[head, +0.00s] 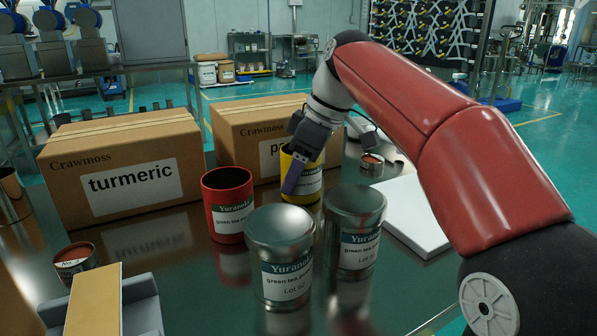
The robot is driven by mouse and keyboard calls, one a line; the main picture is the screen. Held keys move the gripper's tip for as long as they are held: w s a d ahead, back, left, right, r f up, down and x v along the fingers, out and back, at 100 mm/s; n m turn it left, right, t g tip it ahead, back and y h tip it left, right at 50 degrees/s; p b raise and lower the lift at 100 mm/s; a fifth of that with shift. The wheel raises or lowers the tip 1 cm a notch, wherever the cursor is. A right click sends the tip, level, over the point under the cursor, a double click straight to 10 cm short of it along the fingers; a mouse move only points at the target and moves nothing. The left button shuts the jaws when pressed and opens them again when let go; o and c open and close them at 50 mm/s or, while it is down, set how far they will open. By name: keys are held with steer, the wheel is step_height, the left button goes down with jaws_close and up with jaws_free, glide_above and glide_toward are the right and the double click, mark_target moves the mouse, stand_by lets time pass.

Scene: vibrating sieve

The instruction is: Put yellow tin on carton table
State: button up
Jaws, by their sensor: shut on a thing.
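The yellow tin (308,186) stands upright on the glossy dark table (180,275), in front of the right-hand carton. It bears a white and green label and is partly covered by my gripper. My gripper (295,178) reaches down from above and is shut on the yellow tin at its left rim. The tin's top opening and the far finger are mostly hidden. The table also carries a turmeric carton (70,170) on the left and a second carton (235,128) behind the yellow tin.
A red tin (227,190) stands left of the yellow tin. Two silver lidded tins (281,235) (354,215) stand close in front. A white flat board (410,225) lies to the right. Small cups of brown powder (371,165) (74,258) sit right and front left.

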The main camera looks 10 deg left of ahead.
steer(key=shift+f, duration=0.15)
steer(key=o, duration=1)
steer(key=p+v, duration=0.4)
steer(key=v, duration=0.8)
steer(key=shift+a, duration=0.1)
